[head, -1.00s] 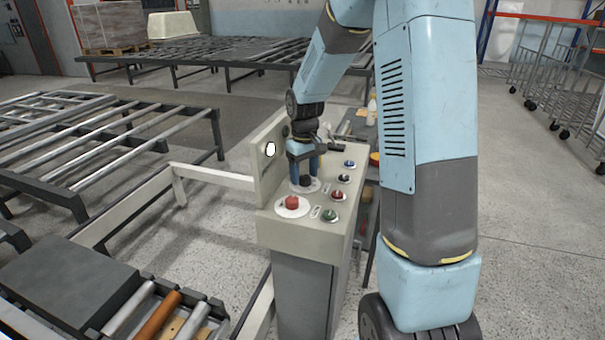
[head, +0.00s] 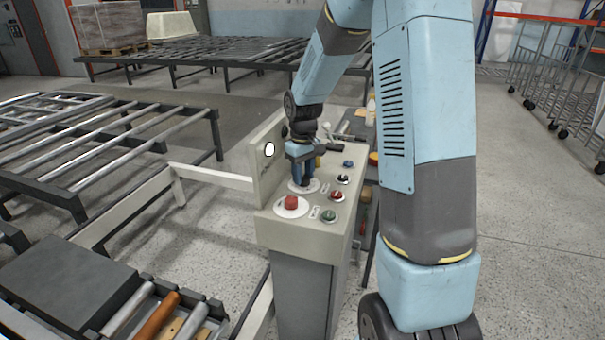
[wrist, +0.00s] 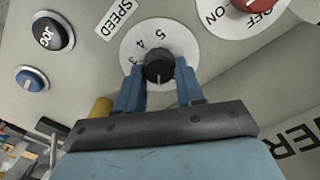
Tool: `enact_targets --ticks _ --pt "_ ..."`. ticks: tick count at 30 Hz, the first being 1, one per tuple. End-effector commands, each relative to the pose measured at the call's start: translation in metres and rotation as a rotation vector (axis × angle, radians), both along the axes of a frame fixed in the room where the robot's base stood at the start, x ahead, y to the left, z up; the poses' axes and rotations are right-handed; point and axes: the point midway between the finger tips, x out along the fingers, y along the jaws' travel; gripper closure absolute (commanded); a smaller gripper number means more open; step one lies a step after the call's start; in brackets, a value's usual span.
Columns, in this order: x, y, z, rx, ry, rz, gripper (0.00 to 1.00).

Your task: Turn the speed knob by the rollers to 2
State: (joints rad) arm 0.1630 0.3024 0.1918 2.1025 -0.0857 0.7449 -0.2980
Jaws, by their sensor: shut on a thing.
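The speed knob (wrist: 158,66) is a black round knob on a white dial plate (wrist: 131,46) in the wrist view. The numbers 3, 4 and 5 show on the plate; the rest of the scale is hidden by my gripper. A SPEED label (wrist: 117,18) lies beside it. My gripper (wrist: 160,82) is shut on the knob, with a blue finger on each side. A short pale mark shows on the knob's edge between the fingers, but its number cannot be read. In the head view my gripper (head: 303,177) points down at the panel, mostly covering the knob.
A red ON/OFF knob (wrist: 258,4) sits close by on its own white plate. A black JOG button (wrist: 52,34) and a blue button (wrist: 32,79) are on the other side. The console (head: 285,233) has an upright backplate (head: 262,170). Rollers (head: 155,318) lie at lower left.

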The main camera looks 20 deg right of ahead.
Motion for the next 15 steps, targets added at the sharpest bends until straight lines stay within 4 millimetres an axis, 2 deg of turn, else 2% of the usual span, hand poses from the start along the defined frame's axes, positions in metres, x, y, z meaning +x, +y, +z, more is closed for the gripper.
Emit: enact_targets --ticks 8,15 --pt "0.0009 -0.0008 0.0006 0.001 -0.003 -0.055 0.93" --pt "0.0010 -0.0017 0.0007 0.001 -0.003 -0.213 0.93"
